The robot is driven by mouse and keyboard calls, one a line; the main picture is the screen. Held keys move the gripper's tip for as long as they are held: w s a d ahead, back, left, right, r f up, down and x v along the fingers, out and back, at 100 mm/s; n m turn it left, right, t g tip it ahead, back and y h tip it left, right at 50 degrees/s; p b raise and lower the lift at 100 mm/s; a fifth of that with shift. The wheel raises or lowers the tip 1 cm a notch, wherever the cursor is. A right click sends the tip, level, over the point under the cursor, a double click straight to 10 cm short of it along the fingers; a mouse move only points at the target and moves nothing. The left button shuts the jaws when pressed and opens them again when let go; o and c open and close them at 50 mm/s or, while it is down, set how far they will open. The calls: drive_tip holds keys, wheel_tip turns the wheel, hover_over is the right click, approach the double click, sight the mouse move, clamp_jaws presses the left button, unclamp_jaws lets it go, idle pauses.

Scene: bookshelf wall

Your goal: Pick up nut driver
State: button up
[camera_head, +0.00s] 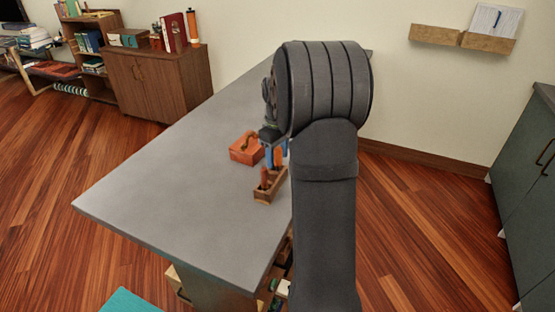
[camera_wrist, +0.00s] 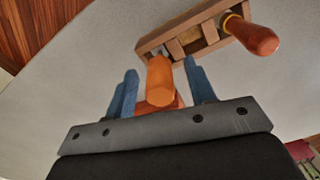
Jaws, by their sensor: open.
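My gripper (camera_wrist: 161,78) has two blue fingers, spread apart. In the wrist view an orange handle (camera_wrist: 160,82) stands between them, with gaps on both sides. It appears to be the nut driver, but its shaft and tip are hidden. In the head view the orange handle (camera_head: 278,158) shows between the fingers (camera_head: 276,153), at the far end of a small wooden rack (camera_head: 265,197). A second tool with a red-brown handle (camera_wrist: 254,36) stands in the rack (camera_wrist: 200,41); it also shows in the head view (camera_head: 264,178).
An orange box with a curved handle (camera_head: 244,152) sits left of the rack on the grey table (camera_head: 160,190). The table is clear on its left and near sides. My arm covers the table's right side. A wooden cabinet (camera_head: 160,80) stands beyond.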

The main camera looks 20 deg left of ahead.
clamp_jaws()
